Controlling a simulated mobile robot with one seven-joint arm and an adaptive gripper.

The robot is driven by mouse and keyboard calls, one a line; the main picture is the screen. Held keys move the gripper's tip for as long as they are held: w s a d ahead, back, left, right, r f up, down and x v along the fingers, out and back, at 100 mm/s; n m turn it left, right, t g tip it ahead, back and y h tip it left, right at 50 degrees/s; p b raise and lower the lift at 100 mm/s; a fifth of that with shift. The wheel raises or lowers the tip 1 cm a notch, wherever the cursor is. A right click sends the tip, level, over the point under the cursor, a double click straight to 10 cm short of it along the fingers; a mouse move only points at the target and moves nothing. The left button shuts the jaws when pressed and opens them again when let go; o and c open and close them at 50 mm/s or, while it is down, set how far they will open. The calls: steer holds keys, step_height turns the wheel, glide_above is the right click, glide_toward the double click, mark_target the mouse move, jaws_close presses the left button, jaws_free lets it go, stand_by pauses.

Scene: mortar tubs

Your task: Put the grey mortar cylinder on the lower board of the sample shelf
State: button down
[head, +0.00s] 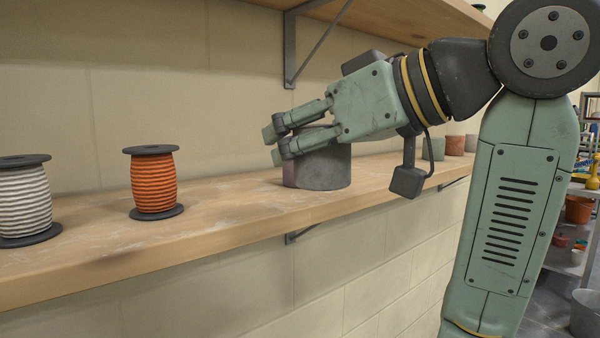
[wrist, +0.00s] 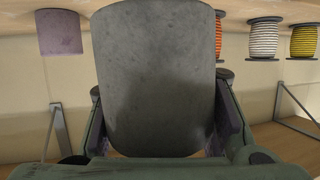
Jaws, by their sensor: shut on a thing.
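The grey mortar cylinder (head: 318,170) is upright at the lower board (head: 225,203) of the shelf, between the orange spool and several other cylinders. Its base looks on or very close to the board; I cannot tell if it touches. My gripper (head: 279,143) reaches in from the right, with its fingers around the cylinder's upper part. In the wrist view, which is upside down, the cylinder (wrist: 155,75) fills the middle between both fingers, and the gripper is shut on it.
An orange spool (head: 153,182) and a white spool (head: 25,200) stand to the left on the board. A greenish cylinder (head: 433,149) and a reddish one (head: 455,146) stand to the right. The upper board (head: 400,20) and its bracket (head: 290,50) are above. The wrist view adds a yellow spool (wrist: 304,41).

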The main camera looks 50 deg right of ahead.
steer(key=w+p, duration=0.1)
steer(key=w, duration=0.4)
steer(key=w+p, duration=0.2)
steer(key=w, duration=0.3)
steer(key=w+f+p, duration=0.1)
steer(key=w, duration=0.4)
steer(key=shift+d+f, duration=0.1)
steer(key=shift+d, duration=0.15)
steer(key=f+p, duration=0.1)
steer(key=f, duration=0.2)
steer(key=shift+w+d+p, duration=0.1)
steer(key=shift+w+p, duration=0.25)
steer(key=shift+p, duration=0.05)
steer(key=shift+f, duration=0.35)
steer(key=shift+f, duration=0.1)
steer(key=c, duration=0.9)
jaws_free()
steer(key=shift+o, duration=0.2)
steer(key=shift+s, duration=0.1)
steer(key=b+v, duration=0.3)
steer(key=v, duration=0.9)
